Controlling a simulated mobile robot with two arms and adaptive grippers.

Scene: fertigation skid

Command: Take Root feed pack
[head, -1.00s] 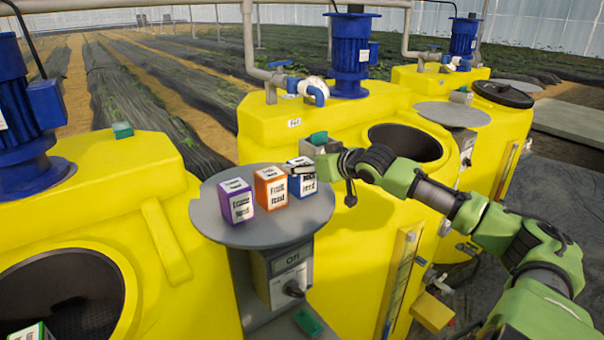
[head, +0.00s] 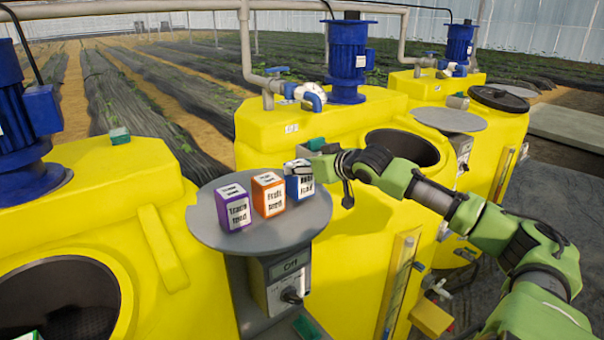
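The blue pack (head: 306,188) stands at the right end of a row on the round grey shelf (head: 222,238). Its label is partly covered; the lower word looks like "feed". It is the likely Root feed pack by its place beside the other labelled packs. My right gripper (head: 298,168) reaches in from the right, its fingers at the upper part of the blue pack. Whether they are closed on it is too small to tell. The pack appears to rest on the shelf. My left gripper is out of view.
A purple Trace feed pack (head: 233,208) and an orange Fruit feed pack (head: 268,195) stand close on the left of the blue one. A control box (head: 287,280) marked "Off" is under the shelf. Yellow tanks (head: 350,225) with open round mouths and blue motors (head: 347,62) surround it.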

